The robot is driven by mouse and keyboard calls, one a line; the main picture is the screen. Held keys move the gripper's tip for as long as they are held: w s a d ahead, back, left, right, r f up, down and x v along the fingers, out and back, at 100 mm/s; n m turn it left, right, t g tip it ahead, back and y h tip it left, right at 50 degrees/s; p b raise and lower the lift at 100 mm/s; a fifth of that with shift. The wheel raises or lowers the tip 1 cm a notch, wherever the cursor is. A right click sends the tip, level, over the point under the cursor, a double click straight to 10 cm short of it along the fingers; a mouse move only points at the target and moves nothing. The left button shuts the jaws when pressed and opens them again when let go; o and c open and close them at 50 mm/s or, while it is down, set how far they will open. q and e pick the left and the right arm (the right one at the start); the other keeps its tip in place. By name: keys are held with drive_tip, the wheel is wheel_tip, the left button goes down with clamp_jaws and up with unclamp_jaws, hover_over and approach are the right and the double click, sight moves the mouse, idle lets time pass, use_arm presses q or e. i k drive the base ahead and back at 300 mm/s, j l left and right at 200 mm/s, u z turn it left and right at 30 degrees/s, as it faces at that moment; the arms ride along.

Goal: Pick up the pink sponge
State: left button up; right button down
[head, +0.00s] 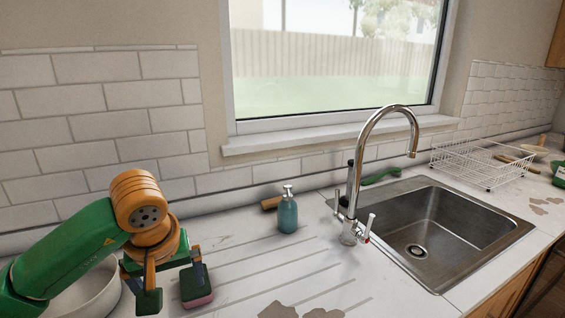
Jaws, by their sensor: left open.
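The pink sponge (198,301) shows only as a pink strip low on the white counter, right below and against the dark right finger of my left gripper in the picture. Most of it is hidden, and I cannot tell whether the finger touches it. My left gripper (172,290) is open, pointing down, with its two fingers apart. The sponge is at the right finger, not clearly between the fingers. My right gripper is not in view.
A white bowl (88,292) sits behind my left arm. A teal soap bottle (288,215) stands by a wooden-handled item (271,203). The tap (349,230), sink (470,212) and wire rack (480,165) are to the right. Brown stains (300,311) mark the front counter.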

sight(196, 285)
drive_tip(key=k, duration=1.25)
